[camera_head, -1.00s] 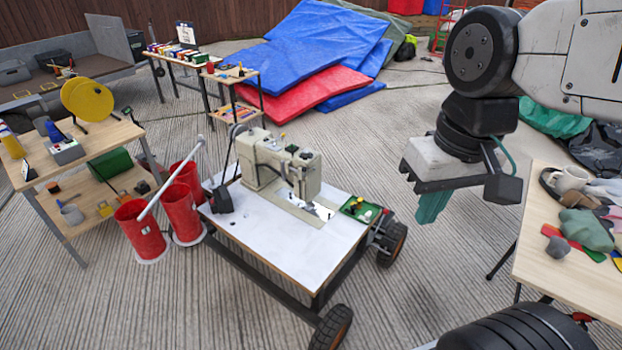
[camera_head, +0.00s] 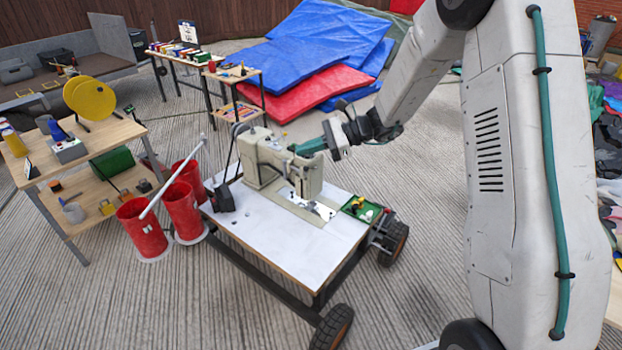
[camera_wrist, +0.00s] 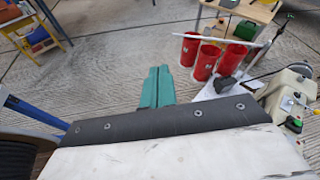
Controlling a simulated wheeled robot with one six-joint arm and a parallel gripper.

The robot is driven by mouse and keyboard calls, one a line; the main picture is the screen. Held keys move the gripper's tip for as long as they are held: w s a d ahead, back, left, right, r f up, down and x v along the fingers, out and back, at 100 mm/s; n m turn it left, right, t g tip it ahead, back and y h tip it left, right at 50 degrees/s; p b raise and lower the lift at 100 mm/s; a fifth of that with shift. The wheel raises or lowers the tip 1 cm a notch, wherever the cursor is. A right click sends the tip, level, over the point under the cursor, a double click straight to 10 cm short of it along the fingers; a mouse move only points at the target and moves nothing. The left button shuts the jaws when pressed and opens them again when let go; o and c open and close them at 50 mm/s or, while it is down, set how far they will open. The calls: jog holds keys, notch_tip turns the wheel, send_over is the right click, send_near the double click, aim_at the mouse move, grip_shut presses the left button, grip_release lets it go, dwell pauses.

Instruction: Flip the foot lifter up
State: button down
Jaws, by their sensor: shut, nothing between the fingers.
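The cream sewing machine (camera_head: 262,160) stands on a white-topped wheeled cart (camera_head: 262,235). Its needle head (camera_head: 306,175) faces right, over a bright metal plate. The foot lifter is too small to make out. My gripper (camera_head: 306,147) has teal fingers, which show just beyond the top of the needle head in the head view. In the wrist view my gripper (camera_wrist: 157,86) is shut and empty, with bare floor past its tips. The sewing machine (camera_wrist: 289,90) is at the right edge there, apart from the fingers.
A green tray (camera_head: 361,208) with small parts sits at the cart's right corner. Red buckets (camera_head: 181,208) and a white bar (camera_head: 172,182) stand left of the cart. Blue and red mats (camera_head: 310,45) lie behind. A workbench (camera_head: 95,140) stands at the left.

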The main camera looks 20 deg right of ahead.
aim_at(311, 168)
jog(key=w+d+f+m+t+h, duration=0.1)
jog(key=w+d+f+m+t, duration=0.2)
jog(key=f, duration=0.7)
jog(key=w+d+f+m+t+h, duration=0.1)
jog(key=w+d+f+m+t, duration=0.3)
jog(key=f+m, duration=0.4)
jog(key=w+d+f+m+t+h, duration=0.1)
jog(key=w+d+f+m+t, duration=0.3)
jog(key=f, duration=0.8)
jog(key=shift+w+d+f+m+h, duration=0.3)
jog(key=shift+w+d+m, duration=0.25)
jog(key=shift+d+m, duration=0.4)
jog(key=shift+w, duration=0.1)
jog(key=w+a+r, duration=0.3)
jog(key=w+a, duration=0.2)
jog(key=w, duration=0.4)
jog(key=shift+w+a, duration=0.15)
jog(key=shift+w, duration=0.25)
